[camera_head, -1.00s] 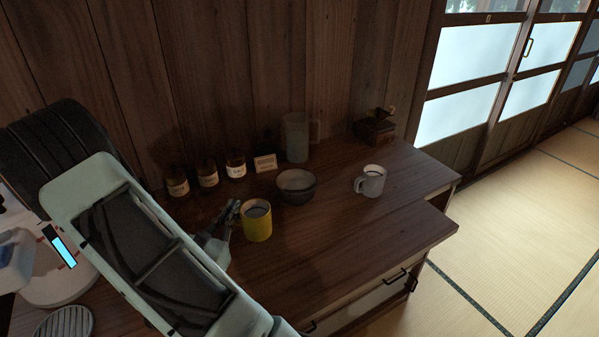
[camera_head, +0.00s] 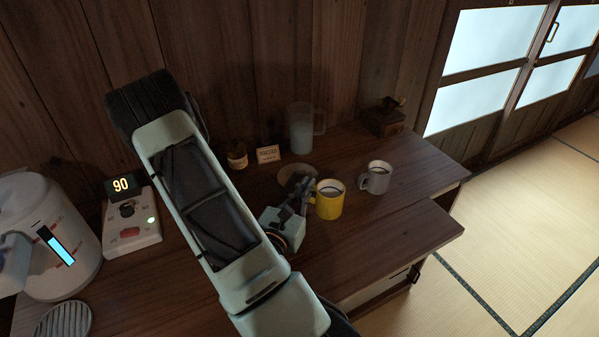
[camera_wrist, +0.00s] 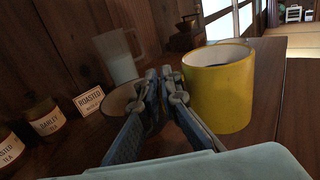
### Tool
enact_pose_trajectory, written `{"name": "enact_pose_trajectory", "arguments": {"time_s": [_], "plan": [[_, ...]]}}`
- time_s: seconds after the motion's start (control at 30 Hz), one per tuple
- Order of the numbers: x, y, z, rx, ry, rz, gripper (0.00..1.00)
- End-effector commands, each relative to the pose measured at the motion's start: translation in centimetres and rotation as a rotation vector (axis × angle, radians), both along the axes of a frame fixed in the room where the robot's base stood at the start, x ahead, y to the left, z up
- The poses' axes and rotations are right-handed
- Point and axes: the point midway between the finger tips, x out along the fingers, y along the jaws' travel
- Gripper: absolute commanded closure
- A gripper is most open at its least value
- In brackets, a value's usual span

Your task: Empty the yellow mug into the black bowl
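The yellow mug (camera_head: 330,205) is upright, with dark contents inside its pale rim. In the wrist view the yellow mug (camera_wrist: 222,98) stands just right of my fingers. My gripper (camera_head: 306,187) is at the mug's left side, and in the wrist view my gripper (camera_wrist: 163,82) has its fingertips close together at the mug's handle side. The handle is hidden by the fingers. I cannot tell surely whether the mug clears the counter.
A grey-white mug (camera_head: 377,178) stands right of the yellow mug. A clear pitcher (camera_head: 301,130), label card (camera_head: 268,154) and jars (camera_wrist: 45,120) line the wall. A dark wooden box (camera_head: 383,118) is at the back right. A kettle (camera_head: 50,235) and a scale-like device reading 90 (camera_head: 130,220) are at left.

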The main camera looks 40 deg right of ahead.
Motion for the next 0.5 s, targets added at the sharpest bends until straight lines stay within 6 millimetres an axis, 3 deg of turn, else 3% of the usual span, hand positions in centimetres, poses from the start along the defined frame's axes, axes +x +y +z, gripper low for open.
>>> {"name": "enact_pose_trajectory", "arguments": {"time_s": [0.5], "plan": [[0.26, -0.13, 0.49, 0.005, 0.036, -0.002, 1.00]]}}
